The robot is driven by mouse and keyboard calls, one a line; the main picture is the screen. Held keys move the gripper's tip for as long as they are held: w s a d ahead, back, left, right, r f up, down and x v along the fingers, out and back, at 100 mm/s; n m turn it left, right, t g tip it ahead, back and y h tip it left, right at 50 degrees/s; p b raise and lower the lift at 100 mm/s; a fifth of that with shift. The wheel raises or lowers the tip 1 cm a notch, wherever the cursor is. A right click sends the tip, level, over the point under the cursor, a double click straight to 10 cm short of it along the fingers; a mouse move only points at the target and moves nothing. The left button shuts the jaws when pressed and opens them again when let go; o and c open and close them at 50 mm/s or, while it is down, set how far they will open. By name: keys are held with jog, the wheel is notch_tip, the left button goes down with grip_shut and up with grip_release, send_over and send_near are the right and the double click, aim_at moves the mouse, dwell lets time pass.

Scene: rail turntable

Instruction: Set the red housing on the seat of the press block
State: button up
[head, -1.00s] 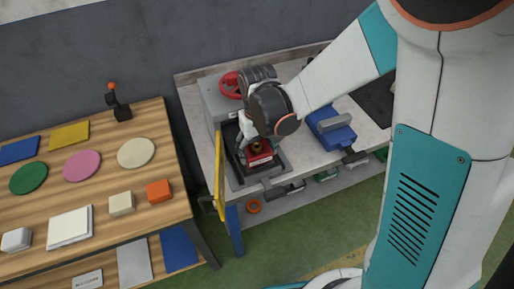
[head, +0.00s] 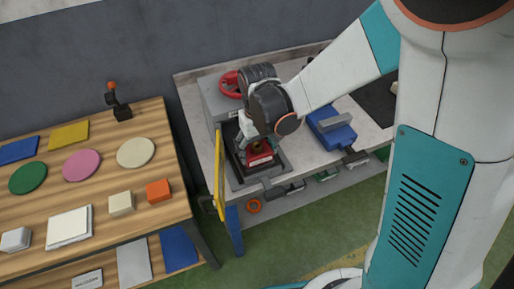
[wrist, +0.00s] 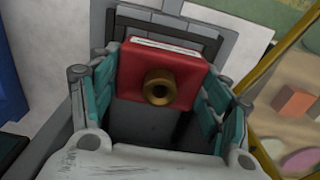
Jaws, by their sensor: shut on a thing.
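The red housing (wrist: 152,68), a red block with a brass ring on its face and a white top edge, sits between the teal fingers of my gripper (wrist: 160,95) in the wrist view. The fingers press on its two sides. In the head view the housing (head: 261,158) is at the press block (head: 247,178), a dark grey fixture on the bench. My wrist hides part of the block and my gripper (head: 256,143) there. The seat is mostly hidden, and I cannot tell whether the housing touches it.
A yellow panel (head: 219,172) stands upright just left of the press block. A red handwheel (head: 231,84) is behind it. A blue vise (head: 332,128) stands to the right. A wooden table (head: 100,205) with coloured discs and blocks is at left.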

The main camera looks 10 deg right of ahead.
jog(key=shift+f+b, duration=0.6)
dwell(0.5)
jog(key=o, duration=1.7)
jog(key=shift+r, duration=3.8)
